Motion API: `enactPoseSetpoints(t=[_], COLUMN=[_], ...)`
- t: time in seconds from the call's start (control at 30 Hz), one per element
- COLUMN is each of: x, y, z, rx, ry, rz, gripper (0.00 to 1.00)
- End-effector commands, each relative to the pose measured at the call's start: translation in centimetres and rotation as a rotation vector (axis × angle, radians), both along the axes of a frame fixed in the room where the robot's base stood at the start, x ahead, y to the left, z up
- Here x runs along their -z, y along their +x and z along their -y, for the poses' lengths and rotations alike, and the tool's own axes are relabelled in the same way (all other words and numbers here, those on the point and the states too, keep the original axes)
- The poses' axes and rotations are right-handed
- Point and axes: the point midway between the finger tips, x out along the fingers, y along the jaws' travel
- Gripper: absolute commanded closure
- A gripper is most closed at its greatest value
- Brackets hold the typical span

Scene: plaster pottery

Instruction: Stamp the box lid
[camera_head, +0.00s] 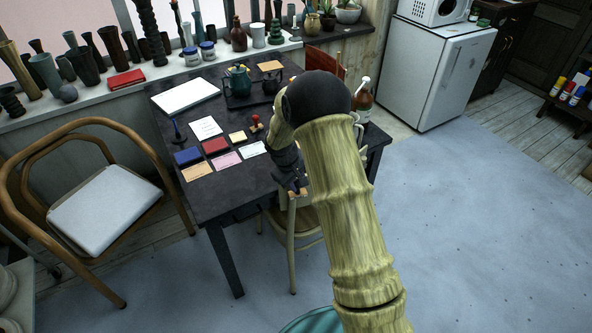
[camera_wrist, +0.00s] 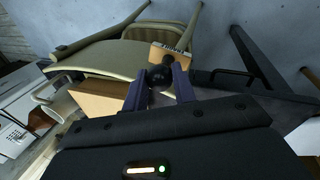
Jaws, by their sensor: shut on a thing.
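My gripper (camera_wrist: 160,82) is shut on a stamp with a dark round knob (camera_wrist: 158,76) and a wooden block (camera_wrist: 171,52) with dark marks along its edge. In the head view my gripper (camera_head: 291,183) hangs low by the table's right front edge, and the stamp is barely visible there. In the wrist view a tan box-like thing (camera_wrist: 100,98) lies at the left of the jaws, partly hidden; I cannot tell whether it is the box lid. A blue ink pad (camera_head: 188,157) and a red ink pad (camera_head: 215,145) lie on the dark table (camera_head: 232,197).
A red-handled stamp (camera_head: 256,124) and a blue one (camera_head: 178,131) stand on the table among cards (camera_head: 226,160). A teapot (camera_head: 238,82) on a tray is behind. A chair (camera_head: 304,232) stands close under my gripper. A bottle (camera_head: 361,96) stands at the table's right.

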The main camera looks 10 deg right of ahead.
Motion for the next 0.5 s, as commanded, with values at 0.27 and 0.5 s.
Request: enactPoseSetpoints(t=[0.27,0.5], x=[4.5,8.7], y=[-4.4,-8.5], z=[0.0,0.6], rx=[0.183,0.377], ry=[-0.005,-0.004], rz=[-0.005,-0.004], gripper=[0.88,0.88])
